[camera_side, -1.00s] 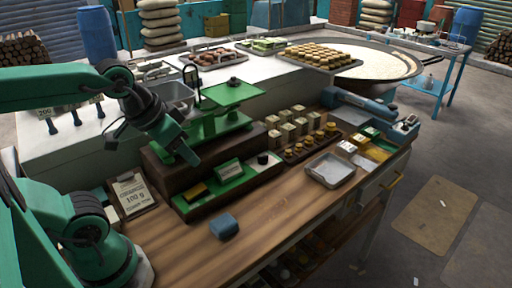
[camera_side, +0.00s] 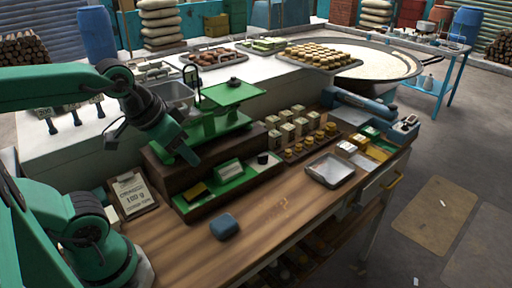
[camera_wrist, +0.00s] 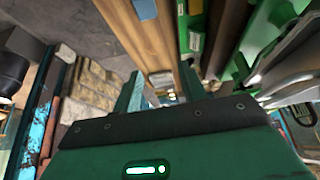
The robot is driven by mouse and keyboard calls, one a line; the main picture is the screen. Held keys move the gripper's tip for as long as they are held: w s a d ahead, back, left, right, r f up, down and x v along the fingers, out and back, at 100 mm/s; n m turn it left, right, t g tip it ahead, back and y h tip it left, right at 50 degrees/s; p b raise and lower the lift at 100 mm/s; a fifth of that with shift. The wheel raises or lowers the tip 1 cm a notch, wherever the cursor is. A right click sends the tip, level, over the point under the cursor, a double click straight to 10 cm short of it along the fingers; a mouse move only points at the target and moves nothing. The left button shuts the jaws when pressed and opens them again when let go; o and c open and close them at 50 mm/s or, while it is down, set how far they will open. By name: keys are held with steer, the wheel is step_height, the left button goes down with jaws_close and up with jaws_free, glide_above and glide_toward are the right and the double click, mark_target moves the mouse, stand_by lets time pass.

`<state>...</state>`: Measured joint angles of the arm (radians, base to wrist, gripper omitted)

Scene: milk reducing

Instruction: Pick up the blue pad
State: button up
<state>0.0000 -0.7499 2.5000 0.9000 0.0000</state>
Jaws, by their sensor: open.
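The blue pad (camera_side: 224,226) lies on the wooden counter (camera_side: 262,222) near its front edge, in front of the green tray. In the side view my gripper (camera_side: 190,158) is above and behind the pad, up beside the green scale. It is apart from the pad and holds nothing that I can see. In the wrist view the two fingers of my gripper (camera_wrist: 160,92) stand apart; the wooden counter runs away beyond them.
A green scale (camera_side: 228,95) stands close to my gripper. A green tray (camera_side: 205,197) with small blocks, a clipboard (camera_side: 133,195), a row of weights (camera_side: 300,148) and a metal tray (camera_side: 330,170) are on the counter. The wood around the pad is clear.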

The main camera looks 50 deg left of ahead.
steer(key=o, duration=0.7)
steer(key=g, duration=0.5)
glide_above(222, 222)
step_height(222, 222, down, 15)
steer(key=shift+f, duration=0.15)
steer(key=shift+d+f+g, duration=0.1)
steer(key=shift+f+g, duration=0.2)
steer(key=shift+f, duration=0.4)
steer(key=shift+f, duration=1.3)
steer(key=shift+f, duration=0.15)
